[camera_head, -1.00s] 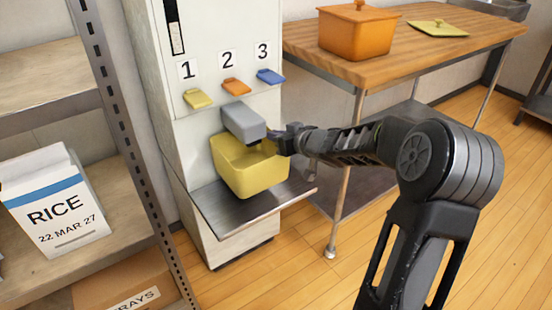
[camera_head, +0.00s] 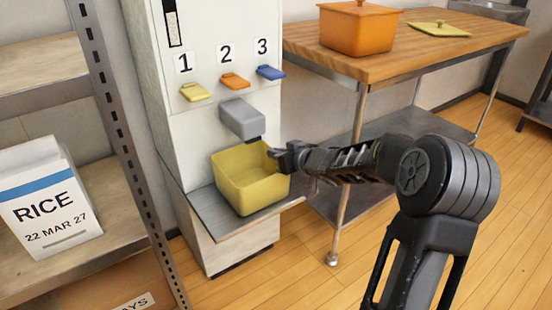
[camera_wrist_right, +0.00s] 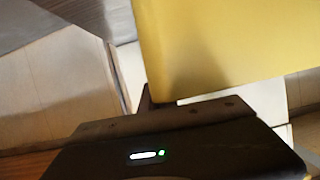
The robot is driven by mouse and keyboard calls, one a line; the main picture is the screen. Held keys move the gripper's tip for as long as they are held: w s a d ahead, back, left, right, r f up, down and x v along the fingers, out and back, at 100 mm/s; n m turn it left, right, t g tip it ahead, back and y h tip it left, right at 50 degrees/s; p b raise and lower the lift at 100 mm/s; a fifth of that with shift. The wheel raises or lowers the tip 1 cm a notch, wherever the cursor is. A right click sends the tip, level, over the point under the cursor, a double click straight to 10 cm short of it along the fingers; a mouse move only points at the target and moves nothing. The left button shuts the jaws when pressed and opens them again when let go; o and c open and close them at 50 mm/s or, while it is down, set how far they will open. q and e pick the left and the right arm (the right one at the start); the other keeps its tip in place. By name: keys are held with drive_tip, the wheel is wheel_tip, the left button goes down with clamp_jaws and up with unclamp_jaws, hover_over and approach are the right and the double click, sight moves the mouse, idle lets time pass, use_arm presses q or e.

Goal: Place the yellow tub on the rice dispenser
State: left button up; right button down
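The yellow tub (camera_head: 248,187) is upright and open at the top. It is over the metal shelf (camera_head: 217,224) of the white rice dispenser (camera_head: 208,139), below the grey spout (camera_head: 242,119). Its base appears to meet the shelf, but I cannot tell for sure that it rests there. My right gripper (camera_head: 277,156) is at the tub's right rim and appears shut on it; the fingertips are partly hidden. In the right wrist view the tub's yellow wall (camera_wrist_right: 235,45) fills the upper right. My left gripper is not in view.
Yellow (camera_head: 195,92), orange (camera_head: 234,82) and blue (camera_head: 270,72) levers sit above the spout. A shelf unit with a rice package (camera_head: 48,208) stands at the left.

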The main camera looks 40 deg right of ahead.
drive_tip(key=shift+r, duration=0.1)
drive_tip(key=c, duration=2.1)
unclamp_jaws()
drive_tip(key=shift+f, duration=0.2)
drive_tip(key=o, duration=0.5)
drive_tip(key=shift+c, duration=0.2)
drive_tip(key=shift+r, duration=0.25)
drive_tip(key=shift+s+r, duration=0.2)
drive_tip(key=shift+s, duration=0.15)
drive_tip(key=p+v, duration=0.5)
drive_tip(key=v, duration=0.6)
drive_tip(key=shift+s, duration=0.15)
